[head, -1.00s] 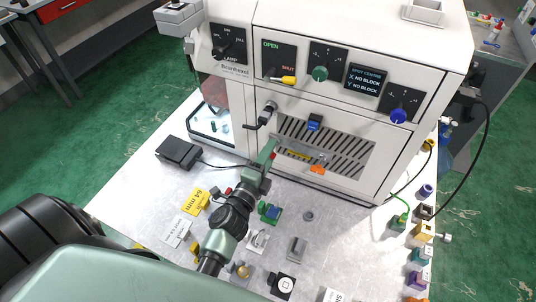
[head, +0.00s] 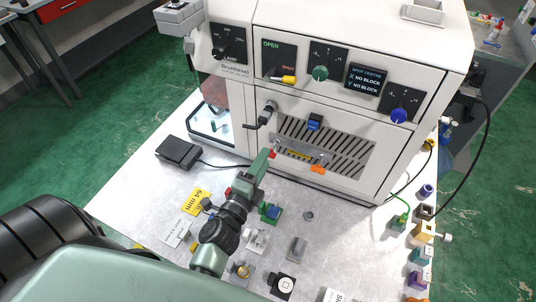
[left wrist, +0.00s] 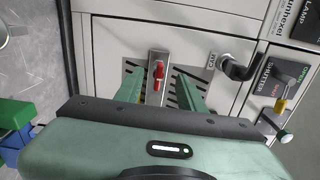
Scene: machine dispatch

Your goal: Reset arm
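My left gripper (head: 266,156) is in front of the lower front panel of the white machine (head: 330,90). In the left wrist view the two green fingers of my left gripper (left wrist: 158,86) are spread apart. A red-tipped part on a silver bracket (left wrist: 158,72) shows between the fingers, beyond them; nothing is clearly gripped. I cannot tell whether the fingers touch the panel. My right gripper is in neither view.
A black pedal-like box (head: 178,152) lies on the table at left. A blue-green block (head: 271,212), a grey block (head: 297,248) and a black square device (head: 284,286) lie near my left arm. Several coloured blocks line the right edge. A black hooked handle (head: 262,116) sticks out from the machine.

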